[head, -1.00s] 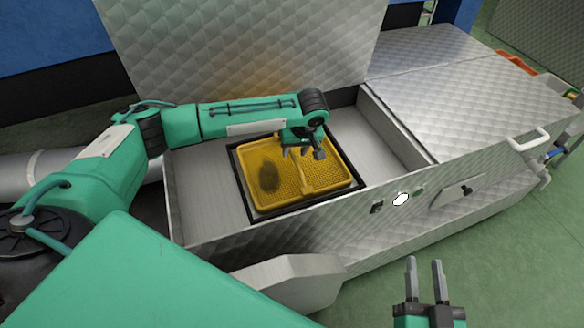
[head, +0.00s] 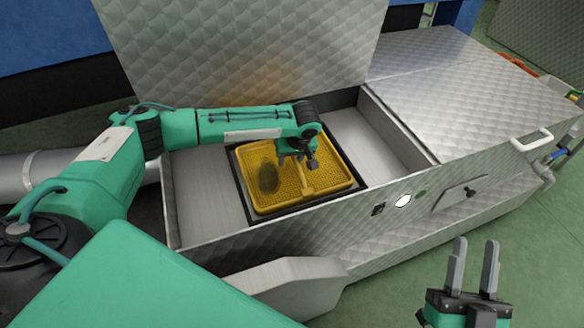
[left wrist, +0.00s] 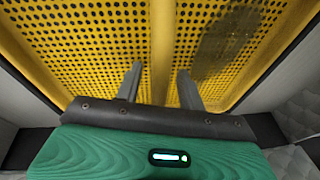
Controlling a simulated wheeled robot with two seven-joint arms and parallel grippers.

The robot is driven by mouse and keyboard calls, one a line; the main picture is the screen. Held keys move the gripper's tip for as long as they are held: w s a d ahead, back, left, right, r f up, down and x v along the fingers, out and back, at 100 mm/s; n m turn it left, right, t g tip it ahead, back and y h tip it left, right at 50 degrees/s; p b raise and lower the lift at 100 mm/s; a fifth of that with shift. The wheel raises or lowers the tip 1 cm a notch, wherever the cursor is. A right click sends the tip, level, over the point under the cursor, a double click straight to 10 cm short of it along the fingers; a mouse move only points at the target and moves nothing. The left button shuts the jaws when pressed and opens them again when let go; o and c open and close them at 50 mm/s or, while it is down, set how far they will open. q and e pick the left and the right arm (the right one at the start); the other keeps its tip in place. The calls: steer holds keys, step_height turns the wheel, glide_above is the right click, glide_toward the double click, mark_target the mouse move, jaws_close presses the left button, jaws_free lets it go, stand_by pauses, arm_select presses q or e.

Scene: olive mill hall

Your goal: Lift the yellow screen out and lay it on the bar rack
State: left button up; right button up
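The yellow perforated screen (head: 323,180) lies in a dark square frame (head: 243,191) inside the open metal housing. It has a raised rim, a central rib (left wrist: 163,45) and a dark stain (head: 269,178) on its left half. My left gripper (head: 297,168) is just over the screen. In the left wrist view its fingers (left wrist: 159,85) are apart on either side of the rib, with gaps, gripping nothing. Whether the tips touch the screen cannot be told. My right gripper (head: 475,255) is open and empty in front of the housing. I cannot make out a bar rack.
The housing's front wall (head: 215,243) and raised lid (head: 240,50) border the opening. A closed metal cover (head: 460,85) with a white handle (head: 531,139) lies to the right. Bare bin floor shows on both sides of the frame. Green floor is free at the right.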

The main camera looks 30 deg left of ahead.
arm_select(q)
jaws_close()
steer(key=shift+r, duration=0.2)
